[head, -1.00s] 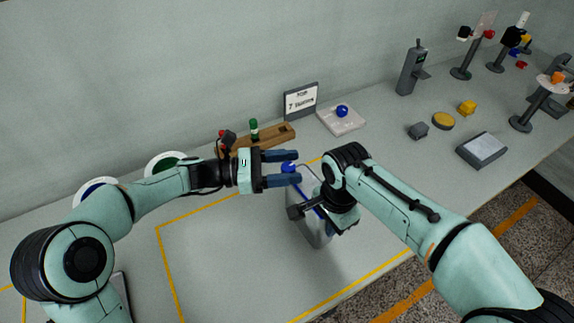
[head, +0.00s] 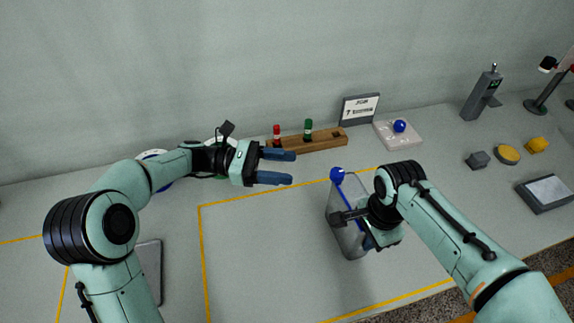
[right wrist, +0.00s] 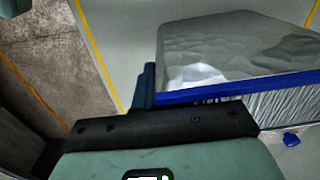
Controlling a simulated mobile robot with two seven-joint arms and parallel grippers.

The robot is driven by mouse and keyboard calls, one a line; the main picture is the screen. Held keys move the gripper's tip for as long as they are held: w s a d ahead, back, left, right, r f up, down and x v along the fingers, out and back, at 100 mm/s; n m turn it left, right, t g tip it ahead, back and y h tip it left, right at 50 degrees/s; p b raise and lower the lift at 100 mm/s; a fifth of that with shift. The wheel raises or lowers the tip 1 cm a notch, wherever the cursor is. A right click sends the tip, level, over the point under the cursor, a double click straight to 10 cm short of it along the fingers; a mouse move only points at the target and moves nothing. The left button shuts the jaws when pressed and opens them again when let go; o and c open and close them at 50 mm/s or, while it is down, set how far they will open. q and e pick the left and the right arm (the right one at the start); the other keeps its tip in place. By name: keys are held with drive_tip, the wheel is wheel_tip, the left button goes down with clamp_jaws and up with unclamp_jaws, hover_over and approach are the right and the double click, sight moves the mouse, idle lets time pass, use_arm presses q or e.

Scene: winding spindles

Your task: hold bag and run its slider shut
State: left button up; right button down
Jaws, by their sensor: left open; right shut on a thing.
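The clear bag (head: 349,238) stands on the table in the head view, with a blue strip along its top edge. It also shows in the right wrist view (right wrist: 235,48) beside the fingers. A round blue knob (head: 337,174), apparently the slider, is at the strip's far end. My right gripper (head: 368,238) is shut on the bag's near part by the strip; its grip is partly hidden by the wrist. A blue finger of it (right wrist: 148,88) touches the strip's end in the right wrist view. My left gripper (head: 293,167) is open and empty, left of the knob and apart from it.
A wooden rack (head: 325,141) with red and green pieces stands behind the left gripper, near a sign (head: 360,108). A white pad (head: 385,133) holds a blue ball (head: 399,126). Yellow tape (head: 203,255) outlines a clear table area left of the bag.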

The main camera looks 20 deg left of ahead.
drive_tip(key=c, duration=1.2)
unclamp_jaws()
drive_tip(key=shift+r, duration=0.1)
